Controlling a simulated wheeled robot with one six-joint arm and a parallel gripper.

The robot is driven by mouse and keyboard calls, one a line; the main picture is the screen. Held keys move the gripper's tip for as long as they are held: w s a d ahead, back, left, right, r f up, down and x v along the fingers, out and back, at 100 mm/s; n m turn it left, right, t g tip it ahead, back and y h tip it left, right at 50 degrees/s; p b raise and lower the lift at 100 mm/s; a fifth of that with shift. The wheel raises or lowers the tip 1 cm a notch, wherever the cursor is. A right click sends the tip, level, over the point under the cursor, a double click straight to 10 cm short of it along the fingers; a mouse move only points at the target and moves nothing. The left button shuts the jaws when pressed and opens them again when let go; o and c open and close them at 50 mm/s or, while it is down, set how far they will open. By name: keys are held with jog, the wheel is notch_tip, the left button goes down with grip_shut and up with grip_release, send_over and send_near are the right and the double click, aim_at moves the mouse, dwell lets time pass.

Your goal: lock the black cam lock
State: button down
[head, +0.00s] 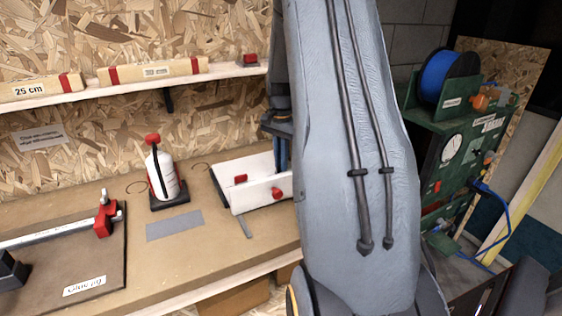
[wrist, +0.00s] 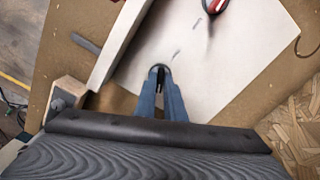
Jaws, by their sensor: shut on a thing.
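A white bottle with a red cap (head: 162,172) stands on the workbench (head: 185,248) left of the box. A grey strip (head: 174,225) lies in front of it. A clamp (head: 104,215) is at the left. A shelf (head: 212,75) runs above. A green machine (head: 452,150) stands at the right.

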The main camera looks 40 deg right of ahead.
jog(key=shift+w+d+r+m, duration=0.1)
jog(key=shift+r+m, duration=0.05)
jog(key=shift+m, duration=1.65)
jog(key=c, duration=1.8)
grip_release()
jog(key=shift+c, duration=0.2)
notch_tip(320, 180, up, 8)
jog(key=shift+f+b, duration=0.15)
jog(key=shift+b, duration=1.05)
